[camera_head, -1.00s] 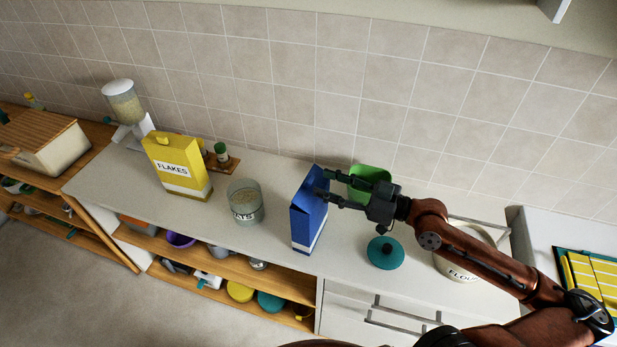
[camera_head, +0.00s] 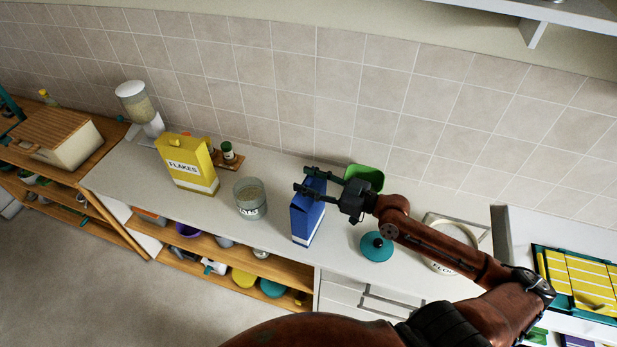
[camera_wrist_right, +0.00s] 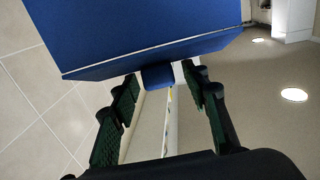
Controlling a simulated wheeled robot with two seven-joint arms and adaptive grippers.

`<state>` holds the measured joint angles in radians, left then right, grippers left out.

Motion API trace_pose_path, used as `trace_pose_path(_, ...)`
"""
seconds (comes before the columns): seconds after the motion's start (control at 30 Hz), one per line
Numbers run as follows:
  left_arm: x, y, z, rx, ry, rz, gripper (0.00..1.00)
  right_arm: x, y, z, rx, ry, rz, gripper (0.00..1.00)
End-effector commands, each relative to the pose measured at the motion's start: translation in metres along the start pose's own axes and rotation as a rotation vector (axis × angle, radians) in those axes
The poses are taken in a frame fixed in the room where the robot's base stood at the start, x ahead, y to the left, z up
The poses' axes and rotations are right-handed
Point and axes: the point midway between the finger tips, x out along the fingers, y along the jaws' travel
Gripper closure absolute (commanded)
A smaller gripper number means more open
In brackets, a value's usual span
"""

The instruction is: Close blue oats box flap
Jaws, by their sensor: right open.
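The blue box (camera_head: 306,216), with a white band near its base, stands upright on the worktop. My right gripper (camera_head: 306,179) is open at the top of the box, its two fingers reaching across it from the right. In the right wrist view the blue box (camera_wrist_right: 140,32) fills the top, with a blue tab (camera_wrist_right: 158,77) at its edge. The tab lies between the tips of my open right gripper (camera_wrist_right: 160,80); I cannot tell whether they touch it. The flap's exact angle is partly hidden by the fingers in the head view. My left gripper is not in view.
A green container (camera_head: 365,177) stands behind the gripper, and a teal lid (camera_head: 376,247) lies right of the box. A glass jar (camera_head: 250,200) and a yellow flakes box (camera_head: 187,165) stand to the left. A pale flour pot (camera_head: 440,266) is partly behind my arm.

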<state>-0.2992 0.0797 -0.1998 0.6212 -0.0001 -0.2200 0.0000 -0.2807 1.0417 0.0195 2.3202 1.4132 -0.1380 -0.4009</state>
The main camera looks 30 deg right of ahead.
Motion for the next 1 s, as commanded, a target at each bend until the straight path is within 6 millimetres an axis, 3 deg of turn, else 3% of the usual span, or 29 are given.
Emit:
trace_pose_path(0.27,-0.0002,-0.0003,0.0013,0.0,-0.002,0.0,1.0,0.0008,-0.0003,0.001,0.001,-0.001,0.0,0.58)
trace_pose_path(0.87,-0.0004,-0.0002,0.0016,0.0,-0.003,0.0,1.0,0.0005,-0.0001,0.0007,0.001,-0.001,0.0,0.99)
trace_pose_path(1.0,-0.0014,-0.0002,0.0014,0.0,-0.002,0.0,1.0,0.0006,0.0,0.0003,0.001,-0.002,0.0,1.0)
